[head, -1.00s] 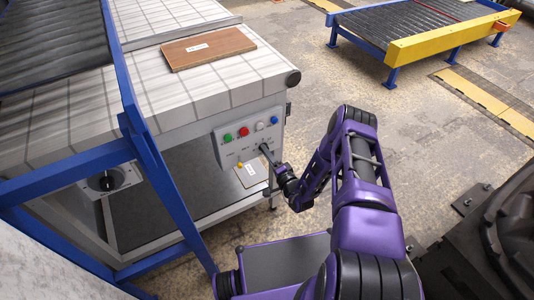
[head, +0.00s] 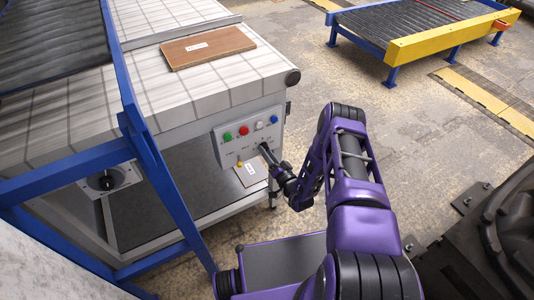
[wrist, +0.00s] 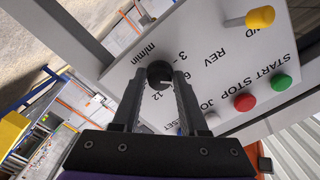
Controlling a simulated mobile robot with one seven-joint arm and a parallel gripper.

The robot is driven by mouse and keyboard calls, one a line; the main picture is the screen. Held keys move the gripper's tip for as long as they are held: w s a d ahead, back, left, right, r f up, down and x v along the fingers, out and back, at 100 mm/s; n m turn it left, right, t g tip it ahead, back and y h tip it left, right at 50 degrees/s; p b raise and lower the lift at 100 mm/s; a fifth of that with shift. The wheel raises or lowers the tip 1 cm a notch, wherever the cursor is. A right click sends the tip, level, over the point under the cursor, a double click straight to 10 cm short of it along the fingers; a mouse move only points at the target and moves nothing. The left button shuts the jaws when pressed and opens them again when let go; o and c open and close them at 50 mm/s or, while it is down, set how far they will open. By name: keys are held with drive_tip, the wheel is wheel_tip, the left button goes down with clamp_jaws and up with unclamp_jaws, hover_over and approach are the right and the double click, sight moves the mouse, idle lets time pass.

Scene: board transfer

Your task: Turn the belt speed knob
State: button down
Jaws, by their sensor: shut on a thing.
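The black round belt speed knob (wrist: 160,74) sits on the pale control panel (wrist: 215,60), with "m/min" and numbers printed around it. My gripper (wrist: 160,80) has a finger on each side of the knob and is shut on it. A light mark shows on the knob's face, but its exact setting is hard to read. In the head view my gripper (head: 265,150) reaches the lower right part of the control panel (head: 235,150), and the knob is mostly hidden behind it.
Green (wrist: 282,82) and red (wrist: 244,103) buttons and a yellow-tipped lever (wrist: 260,17) are on the same panel. A brown board (head: 208,47) lies on the belt above. A blue frame (head: 160,180) stands to the left.

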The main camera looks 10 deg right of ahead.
idle(0.3)
drive_tip(key=shift+c, duration=2.2)
unclamp_jaws()
drive_tip(key=shift+s, duration=0.1)
drive_tip(key=p+v, duration=0.1)
drive_tip(key=v, duration=1.1)
